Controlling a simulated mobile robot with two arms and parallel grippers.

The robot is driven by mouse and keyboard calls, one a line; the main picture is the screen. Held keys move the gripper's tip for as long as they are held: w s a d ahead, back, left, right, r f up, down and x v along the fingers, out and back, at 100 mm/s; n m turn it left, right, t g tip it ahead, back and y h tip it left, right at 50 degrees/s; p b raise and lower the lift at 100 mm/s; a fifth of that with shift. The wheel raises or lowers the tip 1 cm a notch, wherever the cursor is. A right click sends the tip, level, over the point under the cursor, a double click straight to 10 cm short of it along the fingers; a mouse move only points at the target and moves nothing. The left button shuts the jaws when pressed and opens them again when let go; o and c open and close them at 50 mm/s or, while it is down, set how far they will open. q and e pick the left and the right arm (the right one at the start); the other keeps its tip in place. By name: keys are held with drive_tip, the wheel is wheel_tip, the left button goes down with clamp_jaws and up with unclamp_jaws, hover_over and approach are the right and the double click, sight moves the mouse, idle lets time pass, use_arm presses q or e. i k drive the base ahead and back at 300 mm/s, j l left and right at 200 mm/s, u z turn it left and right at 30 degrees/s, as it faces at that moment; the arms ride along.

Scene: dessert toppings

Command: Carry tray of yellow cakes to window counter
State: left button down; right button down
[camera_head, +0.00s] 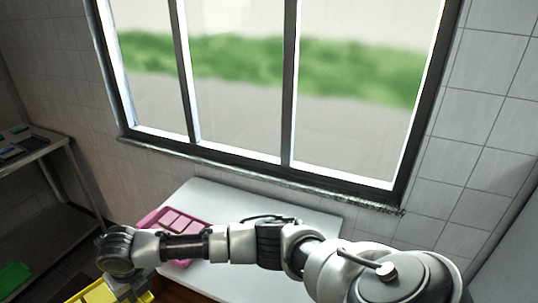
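A yellow tray (76,299) shows at the bottom left edge of the picture, cut off by the frame, with yellow cakes in it only partly visible. My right arm reaches in from the right across the picture, and its gripper (130,292) is at the right part of the yellow tray. The fingertips are cut off or hidden, so I cannot tell whether they are shut on the tray. The white window counter (315,222) stands below the window, partly hidden behind my arm. My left gripper is not in view.
A pink tray (150,217) with pink cakes sits on the left part of the counter. The counter's back and right parts look bare. A metal shelf (40,150) with a green item (14,277) on its lower level stands at the left.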

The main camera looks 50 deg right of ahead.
sight(271, 274)
drive_tip(key=i+j+z, duration=0.1)
drive_tip(key=z, duration=0.4)
drive_tip(key=i+j+z, duration=0.15)
drive_tip(key=z, duration=0.35)
drive_tip(key=i+j+z, duration=0.2)
drive_tip(key=z, duration=0.3)
drive_tip(key=i+j+z, duration=0.1)
drive_tip(key=j+z, duration=0.15)
drive_tip(key=z, duration=0.25)
drive_tip(key=j+z, duration=0.25)
drive_tip(key=z, duration=0.2)
